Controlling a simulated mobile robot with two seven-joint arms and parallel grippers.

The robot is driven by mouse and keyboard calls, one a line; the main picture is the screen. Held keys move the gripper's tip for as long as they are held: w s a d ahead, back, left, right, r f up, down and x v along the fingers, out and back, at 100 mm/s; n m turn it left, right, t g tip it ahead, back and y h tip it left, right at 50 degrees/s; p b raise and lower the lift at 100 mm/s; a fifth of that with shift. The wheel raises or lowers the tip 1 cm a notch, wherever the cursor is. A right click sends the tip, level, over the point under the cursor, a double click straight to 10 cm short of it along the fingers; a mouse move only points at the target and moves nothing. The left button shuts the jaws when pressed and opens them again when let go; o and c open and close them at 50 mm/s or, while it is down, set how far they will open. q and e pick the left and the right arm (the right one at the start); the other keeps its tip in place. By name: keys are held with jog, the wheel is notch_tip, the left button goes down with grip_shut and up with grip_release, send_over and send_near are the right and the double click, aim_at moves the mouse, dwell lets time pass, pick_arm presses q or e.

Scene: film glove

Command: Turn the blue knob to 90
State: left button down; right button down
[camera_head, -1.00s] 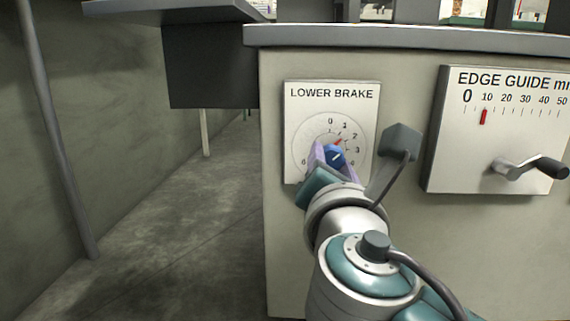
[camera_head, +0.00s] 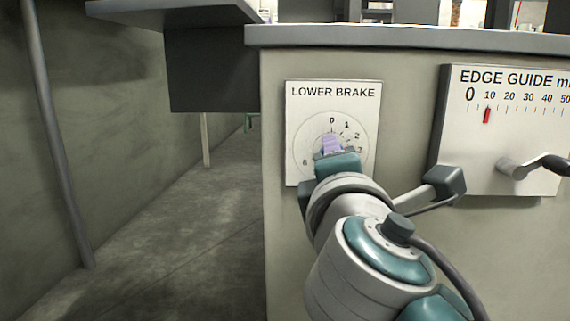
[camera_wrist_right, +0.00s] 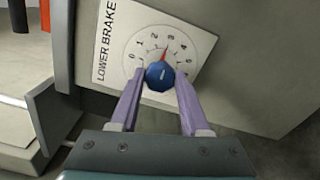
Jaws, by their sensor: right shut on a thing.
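The blue knob (camera_wrist_right: 160,76) sits at the centre of the round dial on the white LOWER BRAKE plate (camera_head: 300,110). My left gripper is not in view.
The EDGE GUIDE panel (camera_head: 515,130) is to the right, with a red marker (camera_head: 487,115) near 10 and a crank (camera_head: 530,165) close to my wrist. A grey ledge (camera_head: 400,37) runs above the plate. Open floor (camera_head: 190,240) lies to the left.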

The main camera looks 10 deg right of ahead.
dwell(0.3)
jog(key=shift+c, duration=1.9)
grip_release()
jog(key=p+v, duration=0.3)
jog(key=v, duration=0.7)
jog(key=shift+p, duration=0.3)
